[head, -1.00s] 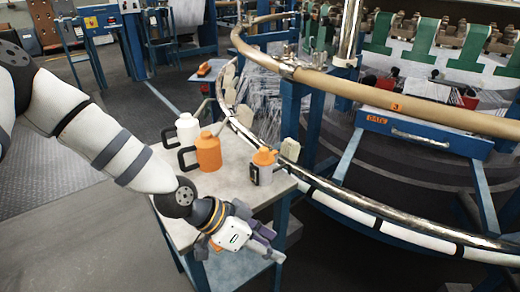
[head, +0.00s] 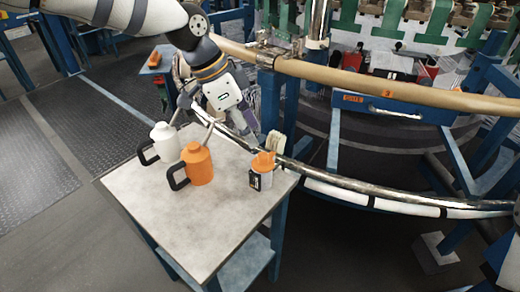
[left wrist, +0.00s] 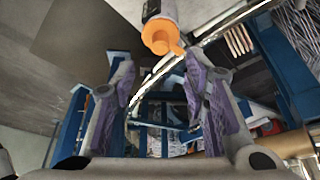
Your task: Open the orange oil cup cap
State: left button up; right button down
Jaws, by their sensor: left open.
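A small grey-white cup with an orange cap (head: 263,160) stands upright at the right corner of the table. This cap also shows in the left wrist view (left wrist: 160,35), at the top and beyond the fingers. An orange oil can (head: 198,166) with a black handle stands left of it, beside a white can (head: 165,143) with a black handle. My left gripper (head: 220,115) is open and empty, above the table's far edge, behind the cans and cup and apart from them. Its purple-padded fingers spread wide in the left wrist view (left wrist: 160,90). My right gripper is not in view.
The grey table (head: 225,225) is bare at the front. The loom's curved rail (head: 360,190) passes close behind the cup and on to the right. A tan tube (head: 410,92) and a blue drawer (head: 400,118) lie beyond. Blue posts stand behind the table.

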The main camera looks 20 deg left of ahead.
aim_at(262, 155)
pick_arm(q)
jog(key=x, duration=0.8)
jog(key=shift+f+b, duration=0.1)
jog(key=shift+b, duration=0.25)
grip_shut()
